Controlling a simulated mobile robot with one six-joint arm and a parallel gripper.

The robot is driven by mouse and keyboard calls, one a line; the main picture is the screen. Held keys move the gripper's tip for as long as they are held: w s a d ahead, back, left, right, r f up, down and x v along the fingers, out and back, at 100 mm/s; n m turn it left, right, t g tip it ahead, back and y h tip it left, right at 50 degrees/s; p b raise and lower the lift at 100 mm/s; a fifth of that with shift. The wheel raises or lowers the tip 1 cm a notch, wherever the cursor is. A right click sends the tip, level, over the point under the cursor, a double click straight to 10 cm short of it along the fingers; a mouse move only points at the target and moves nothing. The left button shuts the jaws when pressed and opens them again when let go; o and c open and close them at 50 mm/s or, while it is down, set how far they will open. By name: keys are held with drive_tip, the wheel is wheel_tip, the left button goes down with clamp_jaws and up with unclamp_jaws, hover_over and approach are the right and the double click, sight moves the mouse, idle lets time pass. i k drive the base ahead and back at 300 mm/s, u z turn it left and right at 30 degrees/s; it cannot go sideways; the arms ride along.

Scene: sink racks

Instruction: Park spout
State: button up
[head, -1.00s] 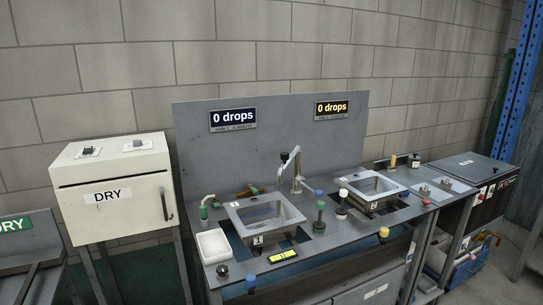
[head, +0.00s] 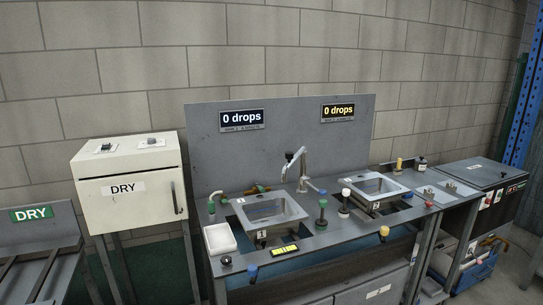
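A grey metal tap with a spout (head: 303,180) stands at the back of the counter, between the left sink (head: 247,213) and the right sink (head: 349,182). Its upper arm slopes down to the left from the top of the post and has a dark end piece. A thin lower part reaches right from the post toward a blue tip. Which of these is the spout's outlet is too small to tell. Both sinks are square metal basins with number tags. My gripper is not in view.
A white tray (head: 220,239) sits left of the left sink. Several coloured knobs, including a green one (head: 322,214), stand along the counter. A cream DRY cabinet (head: 128,188) is at left. Two "0 drops" signs (head: 241,119) hang on the grey back panel.

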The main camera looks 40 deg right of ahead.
sight(290, 157)
drive_tip(key=u, duration=1)
drive_tip(key=k, duration=1.4)
drive_tip(key=z, duration=0.55)
drive_tip(key=i, duration=1)
drive_tip(key=u, duration=0.1)
